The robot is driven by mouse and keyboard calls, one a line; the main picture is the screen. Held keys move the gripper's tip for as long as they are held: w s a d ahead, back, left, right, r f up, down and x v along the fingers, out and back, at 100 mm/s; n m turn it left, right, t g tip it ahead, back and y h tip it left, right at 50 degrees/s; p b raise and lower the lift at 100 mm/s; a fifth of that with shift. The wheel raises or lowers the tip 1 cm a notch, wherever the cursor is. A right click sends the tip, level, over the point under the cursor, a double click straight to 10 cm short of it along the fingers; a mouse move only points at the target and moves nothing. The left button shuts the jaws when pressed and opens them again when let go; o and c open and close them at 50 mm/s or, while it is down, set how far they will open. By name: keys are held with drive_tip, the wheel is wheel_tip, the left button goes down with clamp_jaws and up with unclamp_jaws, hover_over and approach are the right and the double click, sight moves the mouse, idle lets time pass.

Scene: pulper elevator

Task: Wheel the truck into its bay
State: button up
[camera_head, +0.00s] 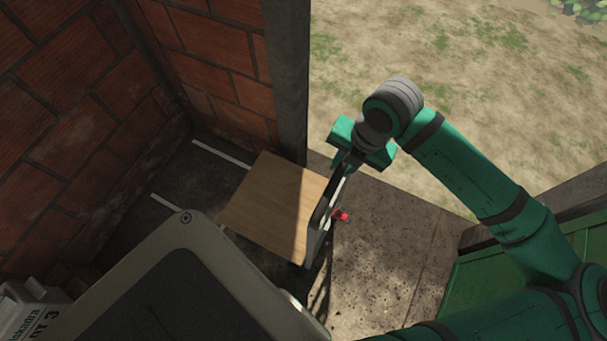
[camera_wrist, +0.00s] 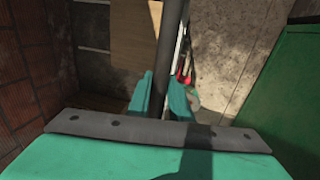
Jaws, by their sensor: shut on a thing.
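The truck has a flat wooden deck (camera_head: 275,205) and a dark upright handle (camera_head: 328,203) at its right end. A small red part (camera_head: 341,215) shows low beside the handle. My gripper (camera_head: 352,158) is shut on the handle near its top. In the wrist view the fingers (camera_wrist: 160,97) close on either side of the dark bar, and the deck (camera_wrist: 135,35) lies beyond it. White floor lines (camera_head: 220,152) mark what looks like the bay in the brick corner. The deck sits at the right ends of these lines and hides part of them.
Brick walls (camera_head: 70,130) close the left and back. A dark post (camera_head: 289,75) stands close behind the deck. A green panel (camera_head: 470,285) is at right. A white lettered package (camera_head: 30,310) lies lower left. Concrete (camera_head: 385,240) right of the truck is clear.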

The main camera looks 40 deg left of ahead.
drive_tip(key=s+a, duration=0.2)
drive_tip(key=a, duration=0.7)
drive_tip(key=shift+s+a, duration=0.3)
drive_tip(key=shift+a, duration=0.1)
drive_tip(key=s+a, duration=0.3)
drive_tip(key=a, duration=0.8)
drive_tip(key=shift+s+a, duration=0.2)
drive_tip(key=shift+s, duration=0.05)
